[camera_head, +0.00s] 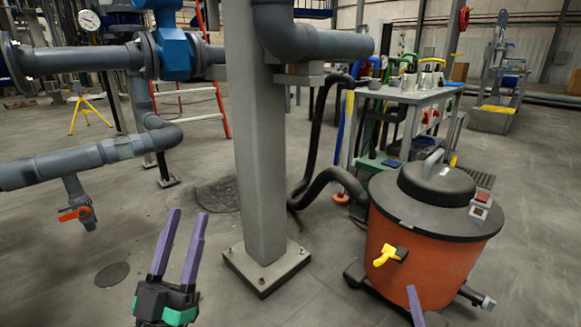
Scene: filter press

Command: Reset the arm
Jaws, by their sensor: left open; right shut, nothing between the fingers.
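My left gripper (187,215) is in the lower left-middle of the head view, with two purple fingers pointing up and spread apart. Nothing is between them, and bare floor shows behind. My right gripper (413,294) shows only as purple fingertip at the bottom edge, in front of the orange vacuum cleaner (424,255). The rest of the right gripper is out of the frame. No object is seen in either gripper.
A grey post (259,150) on a bolted base plate stands right of my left gripper. Grey pipes (75,162) with an orange-handled valve (75,213) run at left. A workbench (405,95) with tools stands behind the vacuum. Floor at lower left is clear.

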